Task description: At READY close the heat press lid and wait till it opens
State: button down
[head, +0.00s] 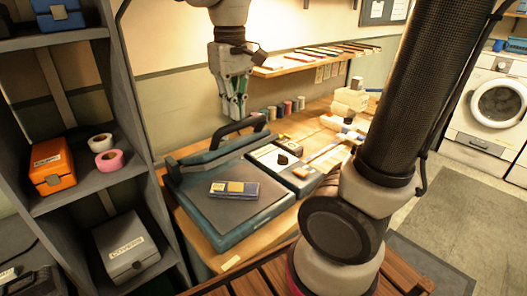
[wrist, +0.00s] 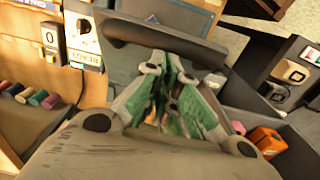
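The heat press (head: 190,201) stands on the wooden table with its dark lower bed in view. Its lid (head: 205,156) is raised at the back, with a black arched handle (head: 236,127) at its front. A dark blue item with a gold patch (head: 234,188) lies on the bed. My gripper (head: 234,119) points down just above and behind the handle; I cannot tell if they touch. In the wrist view the handle (wrist: 165,42) crosses beyond the green fingertips (wrist: 180,75). The fingers hold nothing visible; their gap is unclear. A small label (wrist: 84,60) seems to read READY, upside down.
A control box with a black knob (head: 283,159) sits right of the press. Several thread spools (head: 285,108) line the wall below a wall shelf (head: 310,62). A grey shelf rack (head: 88,186) with an orange box (head: 52,166) stands close on the left.

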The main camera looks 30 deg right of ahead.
jog(key=shift+s+d+f, duration=0.15)
jog(key=shift+s+f, duration=0.45)
jog(key=shift+s, duration=0.05)
jog(key=shift+s+d+f, duration=0.15)
jog(key=shift+s+f, duration=0.4)
jog(key=shift+s, duration=0.1)
